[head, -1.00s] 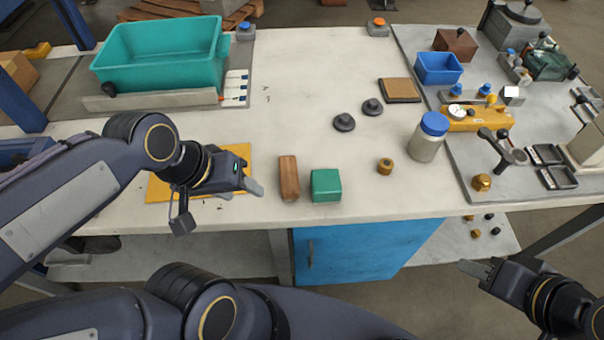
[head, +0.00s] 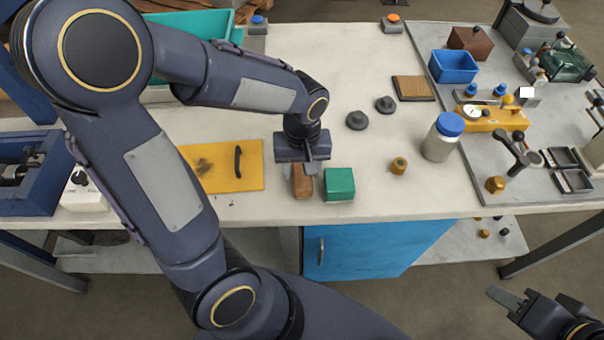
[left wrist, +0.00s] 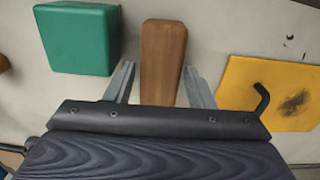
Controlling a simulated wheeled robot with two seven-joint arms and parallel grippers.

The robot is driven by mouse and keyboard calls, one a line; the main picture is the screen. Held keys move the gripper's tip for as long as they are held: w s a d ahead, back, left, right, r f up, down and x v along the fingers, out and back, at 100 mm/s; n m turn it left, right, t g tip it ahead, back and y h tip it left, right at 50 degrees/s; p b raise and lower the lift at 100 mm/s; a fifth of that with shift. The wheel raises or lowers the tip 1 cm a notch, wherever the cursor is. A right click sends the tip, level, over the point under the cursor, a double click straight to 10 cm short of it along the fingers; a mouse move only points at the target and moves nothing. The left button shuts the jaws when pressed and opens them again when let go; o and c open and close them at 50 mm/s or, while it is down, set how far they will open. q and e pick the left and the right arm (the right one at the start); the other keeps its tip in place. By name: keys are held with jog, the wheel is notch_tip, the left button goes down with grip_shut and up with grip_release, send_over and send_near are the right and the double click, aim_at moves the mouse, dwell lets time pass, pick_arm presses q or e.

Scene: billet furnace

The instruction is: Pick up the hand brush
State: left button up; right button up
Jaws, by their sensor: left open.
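The hand brush (head: 302,188), seen as a long brown wooden back, lies on the pale workbench (head: 350,70) beside a green block. In the left wrist view the brush (left wrist: 163,50) stands lengthwise between the two fingers, with a gap on each side. My left gripper (head: 305,166) is open above the brush and hides its far part in the head view. No bristles show. My right gripper (head: 505,296) hangs at the lower right, off the bench and away from the brush; its finger gap cannot be made out.
The green block (head: 340,184) sits close to the right of the brush. A yellow plate (head: 215,170) with a black handle lies to the left. A brass nut (head: 398,166), dark knobs (head: 357,120) and a blue-lidded jar (head: 442,137) stand further right. The blue cabinet (head: 365,248) is below.

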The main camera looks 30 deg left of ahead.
pick_arm(q)
jog(key=shift+f, duration=0.7)
jog(key=c, duration=0.8)
jog(key=shift+r, duration=0.1)
jog(key=shift+r, duration=0.6)
jog(key=s+d+r, duration=0.1)
jog(key=r, duration=0.1)
jog(key=s+d+r, duration=0.1)
jog(key=r, duration=0.2)
jog(key=s+d+r, duration=0.1)
jog(key=r, duration=0.2)
jog(key=shift+s+d+p, duration=0.25)
jog(key=shift+s+p, duration=0.05)
jog(key=shift+s, duration=0.1)
jog(key=s+d+r, duration=0.3)
jog(key=s+d, duration=0.2)
jog(key=s, duration=0.1)
jog(key=shift+s+d+r+b, duration=0.35)
jog(key=shift+d, duration=0.05)
